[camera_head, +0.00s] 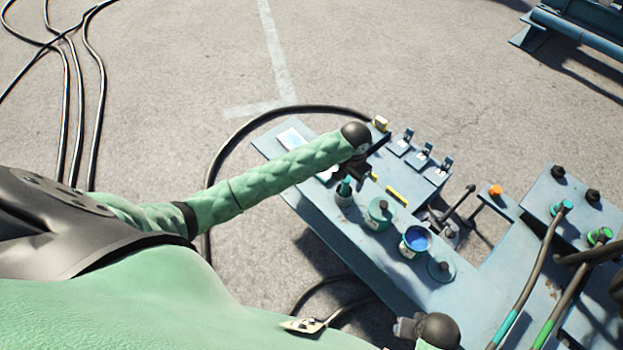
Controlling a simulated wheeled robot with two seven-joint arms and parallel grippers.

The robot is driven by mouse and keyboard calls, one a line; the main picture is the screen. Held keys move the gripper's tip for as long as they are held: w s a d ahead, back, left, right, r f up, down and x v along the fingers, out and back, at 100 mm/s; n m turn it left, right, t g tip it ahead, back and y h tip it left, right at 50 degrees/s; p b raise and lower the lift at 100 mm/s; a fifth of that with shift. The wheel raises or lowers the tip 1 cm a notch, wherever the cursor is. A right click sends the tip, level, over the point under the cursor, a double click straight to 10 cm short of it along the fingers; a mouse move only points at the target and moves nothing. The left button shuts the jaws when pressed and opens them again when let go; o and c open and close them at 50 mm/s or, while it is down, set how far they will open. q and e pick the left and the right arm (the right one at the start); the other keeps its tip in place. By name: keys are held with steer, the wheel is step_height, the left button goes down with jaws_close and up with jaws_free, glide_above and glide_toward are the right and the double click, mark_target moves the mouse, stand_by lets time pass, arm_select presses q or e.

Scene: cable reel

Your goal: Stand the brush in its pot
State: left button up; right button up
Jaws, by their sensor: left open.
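A small pale pot (344,200) stands on the blue bench, just below and left of my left gripper. A teal piece (346,186) stands up in or directly over it; it may be the brush, but it is too small to be sure. My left gripper (361,180) points down over the bench, open, its fingers dark and partly hidden by the wrist. I cannot tell if it touches the teal piece. My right gripper (404,328) shows dark at the bottom edge, near the front of the bench; its jaws are unclear.
On the bench (365,258) stand a teal-lidded tin (378,213), an open tin of blue paint (416,240) and a round teal lid (441,269). Behind are several small switches (423,156) and an orange knob (495,191). Cables (540,270) run at the right.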

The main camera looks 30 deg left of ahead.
arm_select(q)
steer(key=s+d+f+h, duration=0.1)
steer(key=s+d+f, duration=0.3)
steer(key=s, duration=0.5)
steer(key=s+a+f+n, duration=0.1)
steer(key=s+a+f, duration=0.1)
steer(key=s, duration=1)
steer(key=s+a+f+n+t, duration=0.1)
steer(key=s+a+f, duration=0.1)
steer(key=s, duration=0.9)
steer(key=shift+s+f+n+y, duration=0.3)
steer(key=shift+s+f, duration=0.05)
arm_select(e)
steer(key=shift+s, duration=0.15)
steer(key=shift+d, duration=0.1)
